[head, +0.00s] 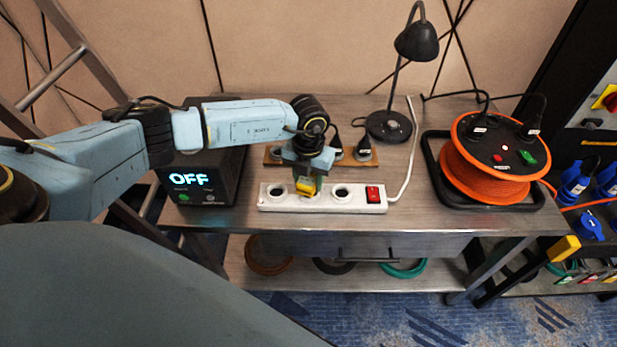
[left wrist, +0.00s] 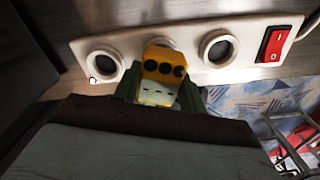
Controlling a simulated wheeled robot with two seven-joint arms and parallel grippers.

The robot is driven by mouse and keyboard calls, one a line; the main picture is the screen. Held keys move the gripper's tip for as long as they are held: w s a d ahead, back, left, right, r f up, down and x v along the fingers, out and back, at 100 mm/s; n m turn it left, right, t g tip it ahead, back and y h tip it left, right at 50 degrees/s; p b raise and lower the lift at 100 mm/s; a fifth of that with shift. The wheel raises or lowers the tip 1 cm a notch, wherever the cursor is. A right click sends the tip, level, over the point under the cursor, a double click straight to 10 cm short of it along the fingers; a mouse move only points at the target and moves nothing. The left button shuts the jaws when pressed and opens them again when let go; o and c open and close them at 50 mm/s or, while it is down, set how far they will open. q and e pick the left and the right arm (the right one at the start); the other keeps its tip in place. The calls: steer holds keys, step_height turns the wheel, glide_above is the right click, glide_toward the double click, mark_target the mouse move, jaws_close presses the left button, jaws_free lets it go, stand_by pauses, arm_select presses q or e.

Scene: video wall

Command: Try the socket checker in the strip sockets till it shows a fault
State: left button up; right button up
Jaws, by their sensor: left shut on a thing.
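The white socket strip (head: 367,206) lies near the table's front edge, with a row of three round sockets and a red switch (head: 373,194) at its right end. My left gripper (head: 307,184) is over the middle socket, shut on the yellow socket checker (head: 304,187). In the left wrist view the checker (left wrist: 163,68) covers the middle socket; its dark round windows show no lit lamp. I cannot tell whether it is fully seated. The left socket (left wrist: 104,65) and right socket (left wrist: 218,47) are empty. My right gripper is out of view.
A black box (head: 215,165) with a display reading OFF stands left of the strip. Behind are a wooden board with plugs (head: 362,155) and a black lamp (head: 389,125). Bare tabletop (head: 415,205) lies between.

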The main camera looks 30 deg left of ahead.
mark_target(309, 178)
arm_select(q)
steer(key=shift+f+b, duration=0.4)
steer(key=shift+f, duration=0.3)
steer(key=o, duration=1.7)
steer(key=shift+r, duration=0.1)
steer(key=shift+c, duration=0.2)
steer(key=shift+r+p, duration=2.55)
steer(key=shift+r, duration=0.5)
steer(key=shift+d+f, duration=0.1)
